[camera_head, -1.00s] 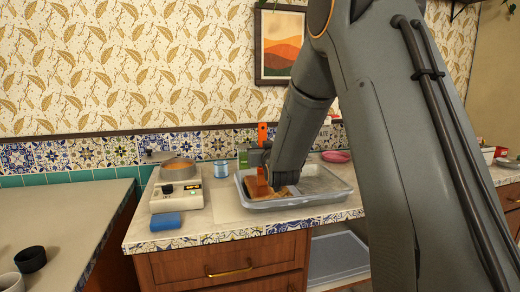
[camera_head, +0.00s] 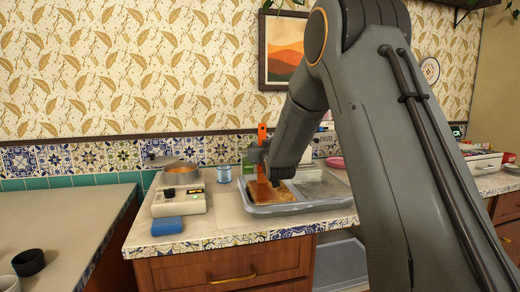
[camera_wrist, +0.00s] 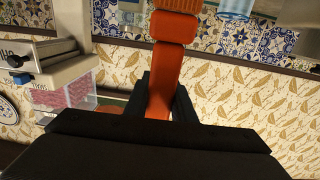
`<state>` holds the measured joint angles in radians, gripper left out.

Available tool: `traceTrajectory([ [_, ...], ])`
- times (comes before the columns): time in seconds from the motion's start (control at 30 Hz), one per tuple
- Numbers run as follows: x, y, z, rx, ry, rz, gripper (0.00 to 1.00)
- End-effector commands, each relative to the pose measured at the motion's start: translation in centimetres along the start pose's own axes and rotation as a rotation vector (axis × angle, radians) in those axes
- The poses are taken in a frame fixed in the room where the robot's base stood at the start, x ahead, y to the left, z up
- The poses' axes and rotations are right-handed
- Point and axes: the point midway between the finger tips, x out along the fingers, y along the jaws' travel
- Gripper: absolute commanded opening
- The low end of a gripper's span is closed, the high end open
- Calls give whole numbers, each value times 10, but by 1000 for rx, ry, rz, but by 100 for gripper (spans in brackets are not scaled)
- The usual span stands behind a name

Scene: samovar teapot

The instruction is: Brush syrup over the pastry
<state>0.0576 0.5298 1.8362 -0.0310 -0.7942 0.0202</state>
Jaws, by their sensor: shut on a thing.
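My gripper (camera_head: 260,155) is shut on an orange brush (camera_head: 262,134). The brush stands roughly upright, its handle above the jaws and its lower end over the left part of a light grey tray (camera_head: 300,209). The brush also shows in the wrist view (camera_wrist: 166,70), between the two dark fingers (camera_wrist: 162,98). A pot with amber contents (camera_head: 181,174) sits at the left of the counter.
A pink dish (camera_head: 335,162) is at the back right.

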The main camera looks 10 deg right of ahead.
Motion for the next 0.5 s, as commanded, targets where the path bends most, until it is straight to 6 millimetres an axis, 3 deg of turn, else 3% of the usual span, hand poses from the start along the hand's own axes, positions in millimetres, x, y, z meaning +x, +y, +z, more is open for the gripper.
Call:
traceTrajectory([
  [0.3,27,0,1,0,1,0,0],
  [0.5,30,0,0,0,0,0,0],
])
